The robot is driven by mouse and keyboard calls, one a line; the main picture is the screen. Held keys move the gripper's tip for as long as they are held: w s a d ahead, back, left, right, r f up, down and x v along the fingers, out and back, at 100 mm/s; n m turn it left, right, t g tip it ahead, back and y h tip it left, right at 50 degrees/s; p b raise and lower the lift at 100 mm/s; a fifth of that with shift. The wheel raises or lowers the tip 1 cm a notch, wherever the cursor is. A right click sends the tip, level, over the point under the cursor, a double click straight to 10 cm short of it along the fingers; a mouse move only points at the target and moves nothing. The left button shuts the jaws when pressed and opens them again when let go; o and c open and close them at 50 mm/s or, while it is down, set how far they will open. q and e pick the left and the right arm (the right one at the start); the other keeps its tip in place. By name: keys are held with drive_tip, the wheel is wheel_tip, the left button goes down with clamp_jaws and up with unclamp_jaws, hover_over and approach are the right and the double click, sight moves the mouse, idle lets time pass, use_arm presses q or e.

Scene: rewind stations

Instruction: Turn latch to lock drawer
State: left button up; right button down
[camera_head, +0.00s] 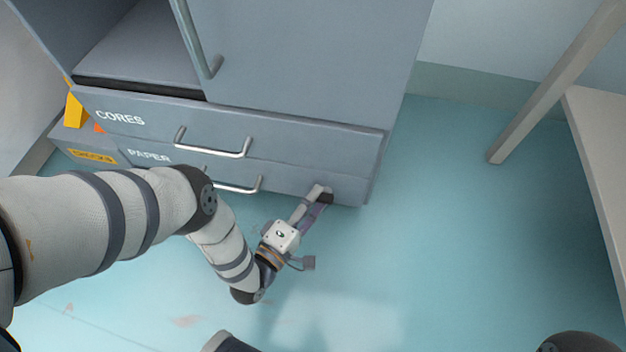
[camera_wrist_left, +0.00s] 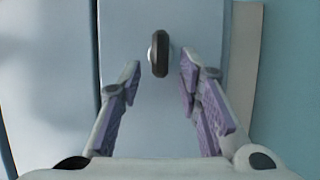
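The latch is a small dark oval knob (camera_wrist_left: 159,53) on the pale grey front in the left wrist view, its long side running up and down the picture. My left gripper (camera_wrist_left: 159,80) is open, with its purple-padded fingers on either side of the latch's line and a gap on both sides. I cannot tell whether the fingertips reach past the knob. In the head view my left gripper (camera_head: 320,193) is at the right end of the lower drawer, marked PAPER (camera_head: 150,157). The drawer marked CORES (camera_head: 290,137) is above it. My right gripper is not in view.
A grey cabinet door (camera_head: 310,60) with a long handle stands above the drawers. Metal bar handles (camera_head: 212,147) stick out of the drawer fronts. A pale table (camera_head: 600,130) with a leg is at the right. The teal floor (camera_head: 460,230) between is clear.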

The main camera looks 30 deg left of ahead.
use_arm(q)
drive_tip(key=s+a, duration=0.1)
drive_tip(key=s, duration=1.1)
drive_tip(key=shift+a, duration=0.15)
